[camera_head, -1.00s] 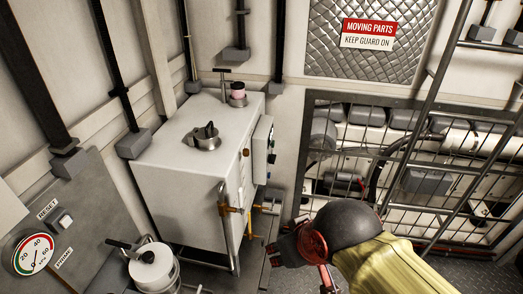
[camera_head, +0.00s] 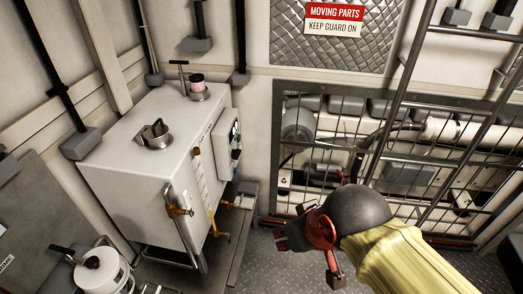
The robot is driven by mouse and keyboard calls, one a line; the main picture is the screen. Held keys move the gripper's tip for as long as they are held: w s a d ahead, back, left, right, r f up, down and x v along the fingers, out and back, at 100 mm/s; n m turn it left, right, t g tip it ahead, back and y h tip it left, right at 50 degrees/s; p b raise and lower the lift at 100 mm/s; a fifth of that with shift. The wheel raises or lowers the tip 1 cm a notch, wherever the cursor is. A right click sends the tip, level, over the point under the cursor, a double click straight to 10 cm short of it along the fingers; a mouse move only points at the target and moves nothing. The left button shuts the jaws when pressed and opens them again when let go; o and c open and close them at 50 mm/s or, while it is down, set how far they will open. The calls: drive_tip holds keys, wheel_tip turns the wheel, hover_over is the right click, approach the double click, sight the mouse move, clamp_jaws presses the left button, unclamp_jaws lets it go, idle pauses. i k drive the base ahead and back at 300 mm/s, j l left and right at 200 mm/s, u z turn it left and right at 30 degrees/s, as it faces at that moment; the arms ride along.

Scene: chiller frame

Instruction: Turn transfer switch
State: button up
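No label in view names the transfer switch, so I cannot tell for sure which part it is. A white cabinet (camera_head: 120,170) has a dark rotary knob (camera_head: 154,130) in a round metal collar on its top. A grey box (camera_head: 227,143) with small black knobs is fixed to the cabinet's right side. My gripper (camera_head: 290,236) has dark fingers and is at the lower middle, right of the cabinet and apart from it. Its fingers are small and partly hidden by my red wrist part, so their opening is unclear. I see nothing held.
A pink-and-black cap (camera_head: 197,86) and a T-handle (camera_head: 180,75) stand on the cabinet's back edge. An orange-clamped pipe (camera_head: 182,225) runs along its front corner. A white canister (camera_head: 100,270) is lower left. A barred guard (camera_head: 400,160) and ladder rails bound the right. Floor shows below my gripper.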

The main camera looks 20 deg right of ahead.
sight(235, 155)
drive_tip(key=i+l+z, duration=0.15)
drive_tip(key=i+z, duration=0.3)
drive_tip(key=i+l+z, duration=0.1)
drive_tip(key=i+z, duration=0.15)
drive_tip(key=z, duration=0.15)
